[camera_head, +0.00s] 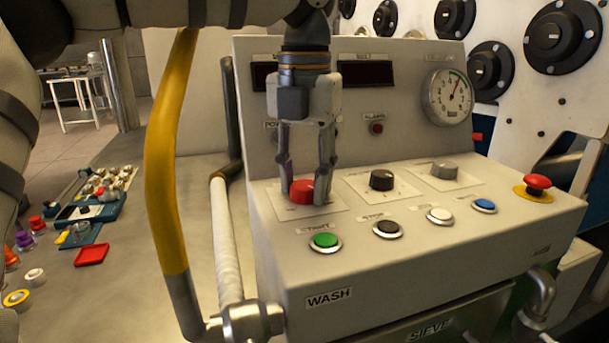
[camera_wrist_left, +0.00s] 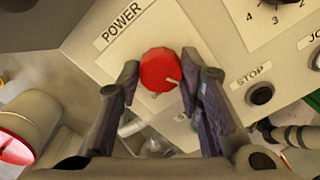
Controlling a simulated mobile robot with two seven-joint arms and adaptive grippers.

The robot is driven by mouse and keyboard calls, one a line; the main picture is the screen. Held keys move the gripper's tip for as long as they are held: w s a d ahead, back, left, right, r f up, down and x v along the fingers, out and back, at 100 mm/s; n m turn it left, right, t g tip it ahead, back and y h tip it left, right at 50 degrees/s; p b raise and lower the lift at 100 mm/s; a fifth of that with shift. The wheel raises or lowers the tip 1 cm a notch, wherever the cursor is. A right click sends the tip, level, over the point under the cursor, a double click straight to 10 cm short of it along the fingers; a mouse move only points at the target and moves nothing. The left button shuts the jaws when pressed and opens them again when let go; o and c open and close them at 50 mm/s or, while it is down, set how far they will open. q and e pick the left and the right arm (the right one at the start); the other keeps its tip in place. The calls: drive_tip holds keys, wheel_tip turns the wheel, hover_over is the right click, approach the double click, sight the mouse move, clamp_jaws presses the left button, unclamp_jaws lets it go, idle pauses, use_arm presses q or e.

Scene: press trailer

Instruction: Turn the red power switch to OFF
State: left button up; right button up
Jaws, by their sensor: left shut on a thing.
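The red power switch (camera_head: 302,190) is a round knob on a pale plate at the left of the sloping control panel (camera_head: 420,250). My left gripper (camera_head: 305,195) comes down from above with its fingers on both sides of the knob, shut on it. In the left wrist view the red knob (camera_wrist_left: 158,68) sits between the two fingertips, below the "POWER" label (camera_wrist_left: 122,26). A pale mark on the knob points to the lower right there. The position markings around the knob cannot be read. My right gripper is not in view.
A black knob (camera_head: 382,180), a grey knob (camera_head: 444,170) and a red emergency button (camera_head: 537,182) stand to the right. Green (camera_head: 325,241), black, white and blue buttons line the front. A yellow-sleeved bar (camera_head: 170,160) rises at the left.

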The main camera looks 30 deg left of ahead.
sight(305, 184)
use_arm(q)
drive_tip(key=shift+n, duration=1.6)
drive_tip(key=o, duration=1.2)
wheel_tip(305, 184, up, 12)
